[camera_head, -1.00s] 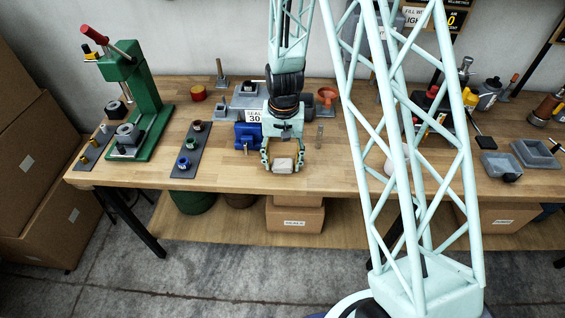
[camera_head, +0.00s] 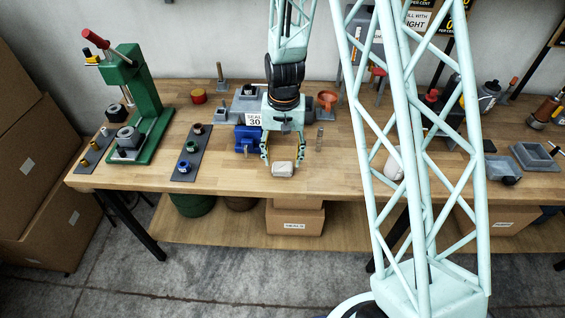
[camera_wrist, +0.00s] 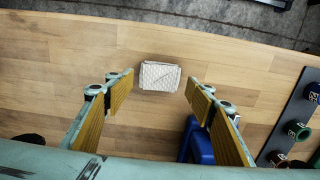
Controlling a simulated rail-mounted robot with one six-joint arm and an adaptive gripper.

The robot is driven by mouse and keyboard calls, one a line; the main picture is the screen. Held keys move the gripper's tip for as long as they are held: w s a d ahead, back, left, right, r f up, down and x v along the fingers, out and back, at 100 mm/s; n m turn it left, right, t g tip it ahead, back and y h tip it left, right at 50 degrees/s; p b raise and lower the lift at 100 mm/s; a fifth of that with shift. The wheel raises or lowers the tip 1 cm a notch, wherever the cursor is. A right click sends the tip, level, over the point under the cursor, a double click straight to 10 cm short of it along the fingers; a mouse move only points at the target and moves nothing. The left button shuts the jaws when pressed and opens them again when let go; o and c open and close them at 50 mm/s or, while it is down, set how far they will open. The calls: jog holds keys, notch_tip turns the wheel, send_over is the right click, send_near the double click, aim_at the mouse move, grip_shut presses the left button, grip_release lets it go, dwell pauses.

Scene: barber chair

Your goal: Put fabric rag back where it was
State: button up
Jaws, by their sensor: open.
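The fabric rag (camera_head: 283,168) is a small folded pale beige cloth block. It lies on the wooden workbench (camera_head: 330,177) near its front edge. In the wrist view the rag (camera_wrist: 159,76) shows a quilted pattern and lies just beyond the fingertips, centred between them. My gripper (camera_head: 283,163) is open and empty, just behind the rag in the head view. In the wrist view my gripper (camera_wrist: 160,82) has its yellow-padded fingers wide apart, with neither touching the rag.
A blue vise (camera_head: 247,138) stands left of my gripper. A dark strip (camera_head: 187,166) with several coloured rings lies further left, beside a green press (camera_head: 147,110). The bench front around the rag is clear.

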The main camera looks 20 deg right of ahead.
notch_tip(320, 180, up, 8)
dwell(0.7)
jog(key=shift+r, duration=0.2)
dwell(0.6)
notch_tip(320, 180, up, 14)
jog(key=n+t, duration=0.1)
send_over(283, 166)
jog(key=s, duration=0.6)
jog(key=s+r+n+t, duration=0.1)
jog(key=s+r, duration=0.7)
jog(key=r, duration=0.2)
jog(key=s+r+n+t, duration=0.1)
jog(key=s+r, duration=0.3)
jog(key=s, duration=0.7)
jog(key=s+r+n+t, duration=0.1)
jog(key=s+r, duration=0.4)
jog(key=s, duration=0.6)
jog(key=shift+r, duration=0.1)
